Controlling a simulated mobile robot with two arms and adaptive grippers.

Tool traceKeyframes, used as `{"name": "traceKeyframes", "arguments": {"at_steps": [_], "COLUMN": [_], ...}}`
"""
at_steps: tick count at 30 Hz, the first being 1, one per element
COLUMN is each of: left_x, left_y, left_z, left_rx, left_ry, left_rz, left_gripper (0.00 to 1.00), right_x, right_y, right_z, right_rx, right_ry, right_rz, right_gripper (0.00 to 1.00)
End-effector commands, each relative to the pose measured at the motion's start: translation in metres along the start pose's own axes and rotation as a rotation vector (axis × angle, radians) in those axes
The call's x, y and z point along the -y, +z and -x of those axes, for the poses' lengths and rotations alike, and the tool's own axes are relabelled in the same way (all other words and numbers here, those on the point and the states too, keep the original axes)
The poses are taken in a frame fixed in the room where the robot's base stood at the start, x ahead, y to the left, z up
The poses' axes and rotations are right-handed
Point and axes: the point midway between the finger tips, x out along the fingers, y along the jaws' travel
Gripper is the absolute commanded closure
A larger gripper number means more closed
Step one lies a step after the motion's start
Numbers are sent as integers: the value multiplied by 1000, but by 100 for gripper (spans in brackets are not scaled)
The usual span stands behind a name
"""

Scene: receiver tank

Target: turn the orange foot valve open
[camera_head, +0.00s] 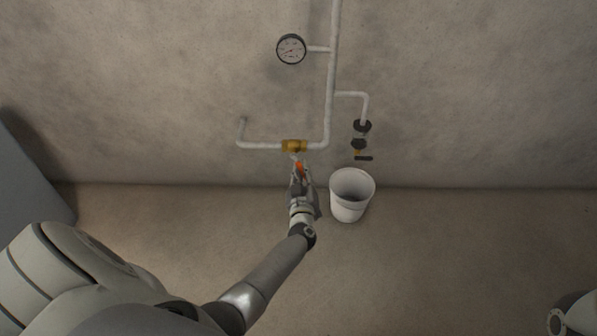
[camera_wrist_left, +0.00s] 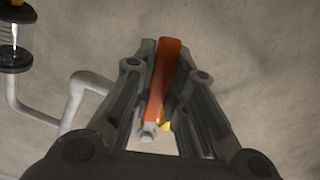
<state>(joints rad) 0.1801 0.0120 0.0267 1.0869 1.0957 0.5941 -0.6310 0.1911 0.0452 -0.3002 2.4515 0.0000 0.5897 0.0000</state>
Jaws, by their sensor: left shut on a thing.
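The orange valve handle (camera_head: 299,167) sticks out from the brass valve body (camera_head: 294,146) on the low horizontal pipe by the wall. My left gripper (camera_head: 300,176) reaches it from the front and is shut on the handle. In the left wrist view the orange handle (camera_wrist_left: 164,78) stands between the two fingers, with a metal nut at its near end. Only a little of the brass body shows behind it there. My right gripper is not in view.
A white bucket (camera_head: 349,200) stands on the floor just right of my left gripper. Above it hangs a clear-bowled filter (camera_head: 361,135) on a side pipe. A round gauge (camera_head: 291,49) sits higher up.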

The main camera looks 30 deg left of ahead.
Motion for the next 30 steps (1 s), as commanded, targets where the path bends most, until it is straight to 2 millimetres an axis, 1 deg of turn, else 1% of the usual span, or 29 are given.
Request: {"name": "traceKeyframes", "arguments": {"at_steps": [3, 9, 24, 25, 30], "left_x": [-5, -9, -10, -10, -10], "left_y": [1, 1, 0, 0, 0], "left_z": [1, 1, 1, 1, 1], "left_rx": [3, 3, 2, 2, 2], "left_ry": [-1, -1, -1, -1, -1], "left_rz": [62, 128, 149, 149, 148], "left_gripper": [100, 100, 100, 84, 63], "right_x": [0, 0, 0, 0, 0], "right_y": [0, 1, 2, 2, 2], "right_z": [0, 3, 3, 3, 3], "right_rx": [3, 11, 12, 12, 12], "right_ry": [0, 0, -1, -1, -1], "right_rz": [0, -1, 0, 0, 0], "right_gripper": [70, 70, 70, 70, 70]}}
